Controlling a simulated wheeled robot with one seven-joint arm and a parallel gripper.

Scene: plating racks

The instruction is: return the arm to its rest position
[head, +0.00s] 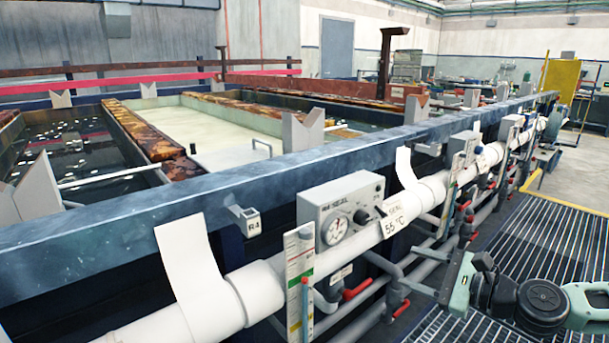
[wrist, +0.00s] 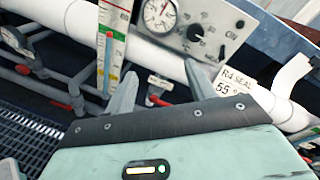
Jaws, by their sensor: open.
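My arm reaches in from the lower right of the head view, over the floor grating. My gripper (head: 424,268) is at its end, pale green with grey fingers, pointing left toward the pipework below the tank rail. In the wrist view my gripper (wrist: 162,88) shows its two grey fingers spread apart with nothing held between them. Behind the fingers are a grey control box with a gauge (wrist: 205,30) and a white tag reading R4 SEAL 55 (wrist: 230,82). Whether any finger touches the pipework cannot be told.
The blue tank rail (head: 330,158) runs diagonally across the head view. A white pipe (head: 345,258) runs along its front, with the gauge box (head: 340,210), a striped level board (head: 299,280) and red-handled valves (head: 356,290). Floor grating (head: 545,235) lies open at the right.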

